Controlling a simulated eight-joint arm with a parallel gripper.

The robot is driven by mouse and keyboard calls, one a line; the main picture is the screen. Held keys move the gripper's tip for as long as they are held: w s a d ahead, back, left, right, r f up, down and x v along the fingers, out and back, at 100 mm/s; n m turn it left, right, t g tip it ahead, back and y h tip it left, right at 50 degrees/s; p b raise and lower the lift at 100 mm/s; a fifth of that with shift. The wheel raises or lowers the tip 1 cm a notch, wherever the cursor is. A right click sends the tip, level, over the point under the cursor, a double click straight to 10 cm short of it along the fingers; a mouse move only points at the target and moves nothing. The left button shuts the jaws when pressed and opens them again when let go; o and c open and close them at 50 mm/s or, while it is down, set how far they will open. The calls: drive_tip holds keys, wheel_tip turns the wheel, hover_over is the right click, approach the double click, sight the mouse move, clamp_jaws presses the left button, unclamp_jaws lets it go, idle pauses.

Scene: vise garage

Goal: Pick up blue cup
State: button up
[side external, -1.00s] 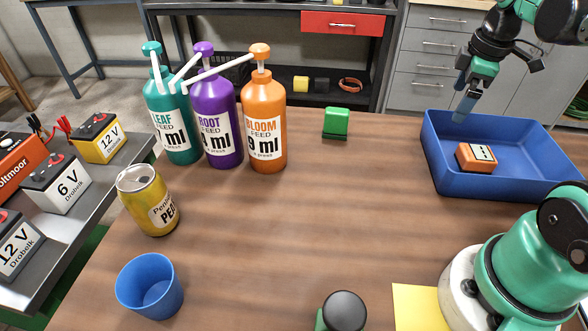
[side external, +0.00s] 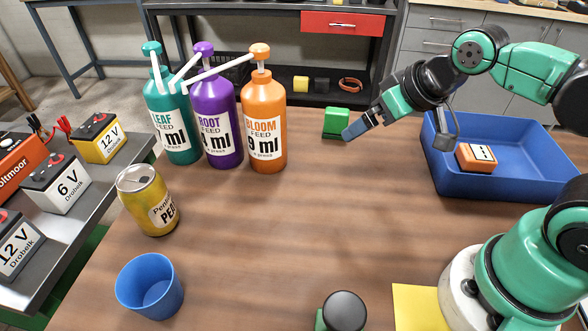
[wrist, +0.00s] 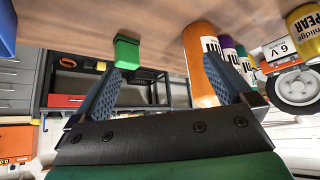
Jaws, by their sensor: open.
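The blue cup (side external: 150,287) stands upright on the wooden table at the front left in the side external view. Its open top faces up and it looks empty. My gripper (side external: 350,132) is far from it, above the back right part of the table, near a green block-like item (side external: 337,122). In the wrist view the two blue fingers of my gripper (wrist: 165,80) are spread apart with nothing held between them. The cup is not visible in the wrist view.
Teal, purple and orange pump bottles (side external: 263,115) stand at the back left. A yellow can (side external: 148,200) stands behind the cup. A blue tray (side external: 500,186) with an orange device (side external: 476,158) is at right. The table's middle is clear.

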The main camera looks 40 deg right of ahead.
idle(0.4)
drive_tip(key=n+g+y, duration=0.9)
drive_tip(key=n+y, duration=0.5)
drive_tip(key=n, duration=0.5)
approach(127, 301)
drive_tip(key=shift+w+a+f, duration=0.2)
drive_tip(key=shift+w+a, duration=0.05)
drive_tip(key=shift+w, duration=0.25)
drive_tip(key=shift+s+a+f+n+g, duration=0.3)
drive_tip(key=shift+s+a+n+g, duration=0.1)
drive_tip(key=shift+a+n+g, duration=0.15)
drive_tip(key=shift+x, duration=2.55)
drive_tip(key=c, duration=0.9)
drive_tip(key=shift+r, duration=0.15)
